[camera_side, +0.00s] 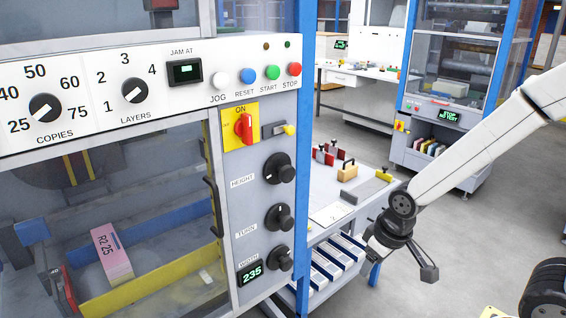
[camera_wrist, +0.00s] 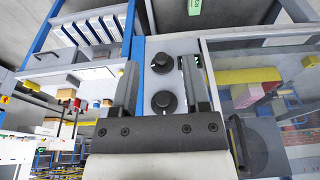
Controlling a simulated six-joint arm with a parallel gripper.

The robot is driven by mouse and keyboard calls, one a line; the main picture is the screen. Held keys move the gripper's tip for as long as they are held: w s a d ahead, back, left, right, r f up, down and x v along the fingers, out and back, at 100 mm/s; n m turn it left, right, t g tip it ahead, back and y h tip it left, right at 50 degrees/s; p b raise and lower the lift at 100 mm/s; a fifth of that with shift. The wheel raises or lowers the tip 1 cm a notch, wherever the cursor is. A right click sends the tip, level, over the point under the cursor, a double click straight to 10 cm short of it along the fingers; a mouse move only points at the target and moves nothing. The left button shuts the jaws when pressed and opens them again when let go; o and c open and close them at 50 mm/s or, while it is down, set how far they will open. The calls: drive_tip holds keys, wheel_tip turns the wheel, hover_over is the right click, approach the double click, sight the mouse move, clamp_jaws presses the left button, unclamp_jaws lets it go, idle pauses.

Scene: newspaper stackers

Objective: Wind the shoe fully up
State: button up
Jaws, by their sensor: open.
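The control panel in the side view has three black knobs: the HEIGHT knob (camera_side: 279,168) on top, the TURN knob (camera_side: 279,218) below it and the WIDTH knob (camera_side: 280,257) at the bottom. A display (camera_side: 250,272) by the WIDTH knob reads 235. My gripper (camera_side: 370,240) is right of the panel, apart from the knobs. In the wrist view its fingers are spread and empty (camera_wrist: 158,68), with two black knobs (camera_wrist: 160,63) (camera_wrist: 164,101) showing between them; which knobs these are I cannot tell. I cannot pick out the shoe.
A yellow plate with a red switch (camera_side: 243,127) and a small yellow-tipped lever (camera_side: 285,130) sit above the knobs. A pink bundle (camera_side: 112,255) lies behind the window beside a yellow rail (camera_side: 150,285). A grey bench (camera_side: 335,185) with blocks stands behind my gripper.

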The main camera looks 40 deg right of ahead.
drive_tip(key=o, duration=0.6)
drive_tip(key=shift+c, duration=0.2)
drive_tip(key=t, duration=1.4)
approach(290, 176)
wheel_tip(290, 176, down, 3)
drive_tip(key=w, duration=0.3)
drive_tip(key=shift+w+a+r+t, duration=0.1)
drive_tip(key=shift+w+r+t, duration=0.05)
drive_tip(key=shift+r+t, duration=0.65)
drive_tip(key=shift+w, duration=0.2)
drive_tip(key=shift+w, duration=3.65)
drive_tip(key=shift+r, duration=0.1)
drive_tip(key=c, duration=1.2)
